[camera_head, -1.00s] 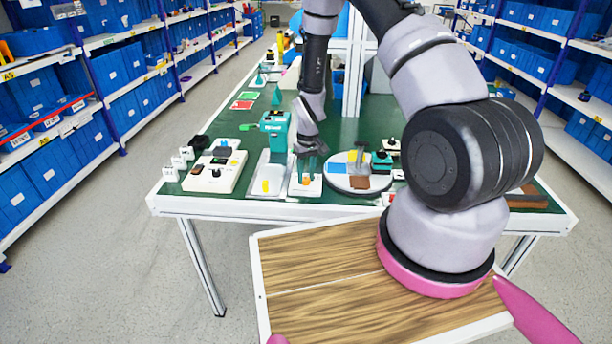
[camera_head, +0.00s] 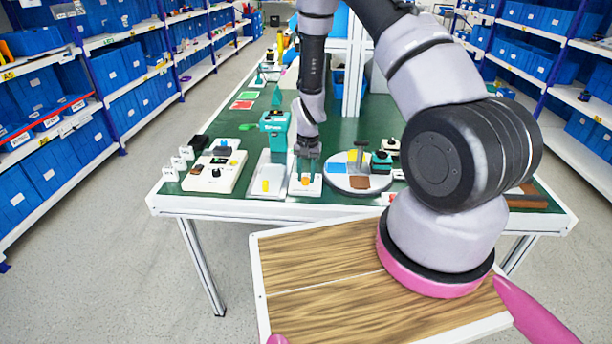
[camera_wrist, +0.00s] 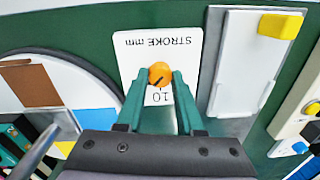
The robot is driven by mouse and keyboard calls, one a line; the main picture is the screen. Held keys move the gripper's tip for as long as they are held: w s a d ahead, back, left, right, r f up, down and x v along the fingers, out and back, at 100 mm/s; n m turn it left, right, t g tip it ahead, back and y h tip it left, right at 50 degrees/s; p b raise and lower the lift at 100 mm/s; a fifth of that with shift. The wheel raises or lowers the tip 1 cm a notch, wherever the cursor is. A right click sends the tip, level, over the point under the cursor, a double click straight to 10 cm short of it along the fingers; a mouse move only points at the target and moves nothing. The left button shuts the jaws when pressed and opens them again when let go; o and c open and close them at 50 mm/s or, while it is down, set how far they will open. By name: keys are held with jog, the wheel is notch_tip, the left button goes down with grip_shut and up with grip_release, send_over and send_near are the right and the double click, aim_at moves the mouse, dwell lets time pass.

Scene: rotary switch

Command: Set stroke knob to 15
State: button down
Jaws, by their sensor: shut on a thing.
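The stroke knob (camera_wrist: 159,70) is a small orange round knob with a dark pointer line. It sits on a white plate (camera_wrist: 135,45) lettered "STROKE mm", upside down in the wrist view, with the number 10 below the knob. The pointer line slants toward the lower left of the picture, near the 10. My gripper (camera_wrist: 160,80) has its two green fingers closed on either side of the knob. In the head view my gripper (camera_head: 307,170) points down over the white plate (camera_head: 304,189), and a bit of orange shows at the fingertips. Other numbers are hidden by the fingers.
A teal press-like device (camera_head: 274,122) with a pale base stands left of my gripper. A round grey platform (camera_head: 345,184) with coloured patches is close on the right. A cream control box (camera_head: 212,173) is farther left on the green table.

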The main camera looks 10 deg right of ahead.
aim_at(308, 179)
jog(key=shift+m, duration=0.5)
jog(key=c, duration=0.5)
grip_release()
jog(key=shift+c, duration=0.2)
notch_tip(308, 179, up, 11)
jog(key=shift+s+d, duration=0.15)
jog(key=shift+d, duration=0.1)
jog(key=shift+f, duration=0.1)
